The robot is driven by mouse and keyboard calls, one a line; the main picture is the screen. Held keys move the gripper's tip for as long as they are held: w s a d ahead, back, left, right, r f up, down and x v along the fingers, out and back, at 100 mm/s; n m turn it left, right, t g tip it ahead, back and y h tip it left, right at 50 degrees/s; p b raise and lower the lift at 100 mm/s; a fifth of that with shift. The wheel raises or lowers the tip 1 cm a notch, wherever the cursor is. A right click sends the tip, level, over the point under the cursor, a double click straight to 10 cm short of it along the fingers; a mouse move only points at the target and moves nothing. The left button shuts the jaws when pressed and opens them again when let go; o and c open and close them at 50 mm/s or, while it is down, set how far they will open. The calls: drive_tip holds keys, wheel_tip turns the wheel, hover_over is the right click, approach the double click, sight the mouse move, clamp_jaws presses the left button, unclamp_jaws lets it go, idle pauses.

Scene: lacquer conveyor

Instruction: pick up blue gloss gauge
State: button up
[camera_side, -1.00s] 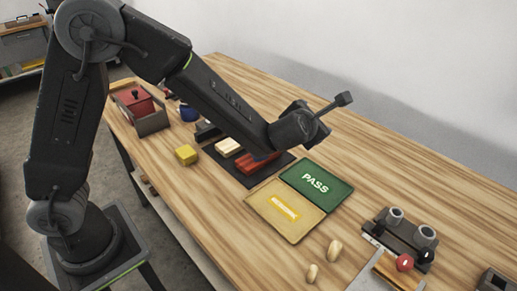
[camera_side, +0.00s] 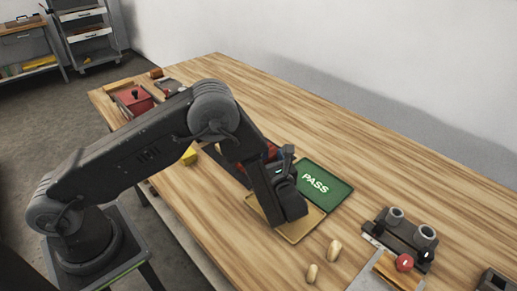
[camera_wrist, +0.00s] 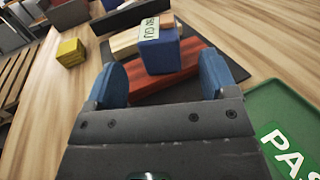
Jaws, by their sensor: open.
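A blue block with a pale lettered label, which looks like the blue gloss gauge (camera_wrist: 160,50), stands ahead of my gripper in the wrist view. It appears to rest on or just behind a red block (camera_wrist: 165,88); I cannot tell which. My gripper (camera_wrist: 160,80) is open, with one blue finger on either side of the view. The gauge lies beyond the fingertips, roughly centred between them, and nothing is held. In the side view my gripper (camera_side: 284,160) is low near the dark tray, and my arm hides most of the blocks, so I cannot make out the gauge there.
A yellow cube (camera_wrist: 70,52) and a cream block (camera_wrist: 124,42) are nearby. The dark tray (camera_wrist: 232,66) lies under the blocks. A green PASS panel (camera_side: 314,183) adjoins a yellow panel (camera_side: 310,224). A red box (camera_side: 134,100) stands at far left. The table's back is clear.

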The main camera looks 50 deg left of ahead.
drive_tip(key=x, duration=0.7)
drive_tip(key=shift+a+r, duration=0.1)
drive_tip(key=shift+r, duration=0.25)
drive_tip(key=c, duration=1.3)
drive_tip(key=shift+r, duration=0.1)
